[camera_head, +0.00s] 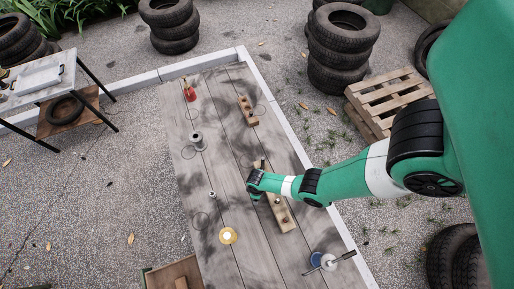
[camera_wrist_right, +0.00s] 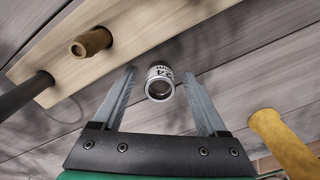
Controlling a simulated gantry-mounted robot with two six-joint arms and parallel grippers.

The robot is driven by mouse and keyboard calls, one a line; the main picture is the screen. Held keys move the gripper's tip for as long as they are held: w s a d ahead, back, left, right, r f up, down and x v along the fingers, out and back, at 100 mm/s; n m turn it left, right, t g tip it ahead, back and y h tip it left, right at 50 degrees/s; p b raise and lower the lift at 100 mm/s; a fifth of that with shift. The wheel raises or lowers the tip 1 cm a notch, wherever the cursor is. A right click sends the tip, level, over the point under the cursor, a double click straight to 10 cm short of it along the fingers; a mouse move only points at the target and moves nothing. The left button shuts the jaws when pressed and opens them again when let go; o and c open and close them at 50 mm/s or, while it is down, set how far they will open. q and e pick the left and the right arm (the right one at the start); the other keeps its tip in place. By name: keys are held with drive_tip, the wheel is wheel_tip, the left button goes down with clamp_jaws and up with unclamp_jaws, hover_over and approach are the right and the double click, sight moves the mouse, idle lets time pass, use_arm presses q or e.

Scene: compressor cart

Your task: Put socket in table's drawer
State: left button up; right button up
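The socket (camera_wrist_right: 160,82) is a short silver metal cylinder with dark "24" markings, in the middle of the right wrist view. My right gripper (camera_wrist_right: 158,74) is open, with a finger on each side of the socket; I see gaps between it and both fingers. In the head view my right gripper (camera_head: 253,186) is low over the middle of the table (camera_head: 245,258), and I cannot make out this socket there. A wooden, box-like part, apparently the open drawer (camera_head: 160,278), sticks out at the table's lower left, cut off by the frame edge. My left gripper is not in view.
A wooden peg board (camera_head: 286,219) lies beside my right gripper; its brown peg (camera_wrist_right: 92,42) is close in the wrist view. Another board (camera_head: 247,110), a red can (camera_head: 190,94), a grey metal piece (camera_head: 197,141), a glowing round item (camera_head: 228,236) and a blue-white item (camera_head: 326,261) stand on the table.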

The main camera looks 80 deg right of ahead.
clamp_jaws()
idle(0.3)
drive_tip(key=shift+r+p, duration=0.45)
drive_tip(key=r+p, duration=0.2)
drive_tip(key=p, duration=0.1)
drive_tip(key=r+p, duration=0.1)
drive_tip(key=r, duration=0.1)
drive_tip(key=shift+s+a+r, duration=0.1)
drive_tip(key=shift+s+a, duration=0.15)
drive_tip(key=shift+a, duration=0.05)
drive_tip(key=s+a+r+p, duration=0.8)
drive_tip(key=a+p, duration=0.1)
drive_tip(key=a, duration=0.1)
drive_tip(key=shift+a, duration=0.3)
